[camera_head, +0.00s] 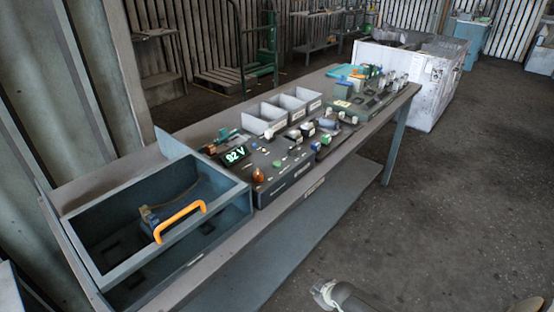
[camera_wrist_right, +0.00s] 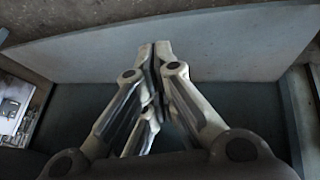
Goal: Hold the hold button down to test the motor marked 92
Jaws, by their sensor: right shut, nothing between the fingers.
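A dark test panel (camera_head: 285,176) stands on the workbench, with several small coloured buttons and knobs on its top. An orange-brown knob (camera_head: 258,174) sits near the panel's front left corner. Which control is the hold button is too small to tell, and I can read no motor marking. My right gripper (camera_head: 322,294) is low at the bottom of the head view, in front of the bench and well apart from the panel. In the right wrist view its fingers (camera_wrist_right: 156,50) are together and empty. My left gripper is not in view.
An open grey bin (camera_head: 242,192) with an orange handle (camera_head: 180,220) is left of the panel. Grey trays (camera_head: 296,101) stand behind the panel. More parts crowd the bench's far end. A white crate (camera_head: 436,92) stands beyond it. The floor at right is clear.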

